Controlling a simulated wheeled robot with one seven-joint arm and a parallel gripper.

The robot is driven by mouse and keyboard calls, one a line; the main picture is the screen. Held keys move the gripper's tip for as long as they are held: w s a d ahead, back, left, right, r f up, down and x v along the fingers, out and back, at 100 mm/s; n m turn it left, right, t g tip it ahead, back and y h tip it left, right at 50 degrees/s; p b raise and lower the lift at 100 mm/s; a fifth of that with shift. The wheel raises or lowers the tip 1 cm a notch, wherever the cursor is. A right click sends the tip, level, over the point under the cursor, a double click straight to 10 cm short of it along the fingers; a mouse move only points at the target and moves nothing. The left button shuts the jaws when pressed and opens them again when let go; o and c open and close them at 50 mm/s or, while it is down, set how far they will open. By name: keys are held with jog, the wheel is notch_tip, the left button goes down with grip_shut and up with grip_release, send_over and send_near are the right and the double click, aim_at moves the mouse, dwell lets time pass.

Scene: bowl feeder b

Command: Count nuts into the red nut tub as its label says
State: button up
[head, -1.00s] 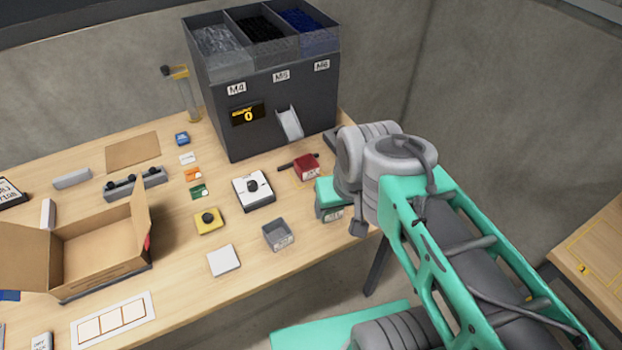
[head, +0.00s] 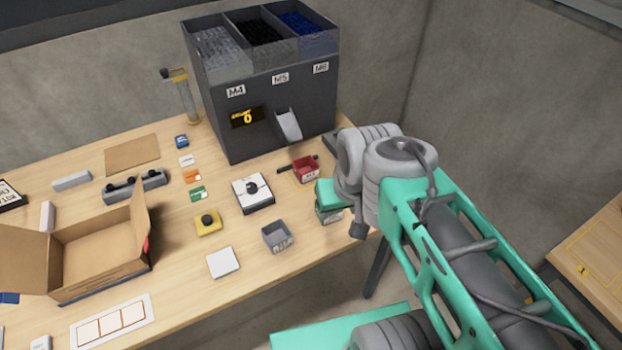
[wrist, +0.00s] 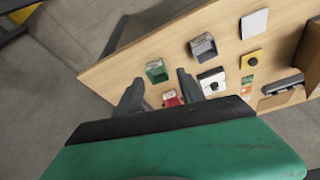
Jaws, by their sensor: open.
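The red nut tub (head: 305,168) stands on the bench in front of the feeder's chute (head: 288,125). It also shows in the wrist view (wrist: 171,99), partly cut off by my gripper. Its label is too small to read. The dark feeder (head: 270,110) has bins marked M4, M5 and M6, and its display (head: 247,116) reads 0. My gripper (wrist: 160,78) is open, with nothing between its fingers, above the bench's right end. A green tub (wrist: 156,71) appears between the fingertips but below them. In the head view my arm hides most of the gripper.
A grey tub (head: 277,236), a white box with a black knob (head: 252,191) and a yellow button box (head: 207,221) stand near the red tub. An open cardboard box (head: 95,250) is at the left. Bare wood lies between the small items.

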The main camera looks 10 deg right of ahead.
grip_shut()
dwell(1.1)
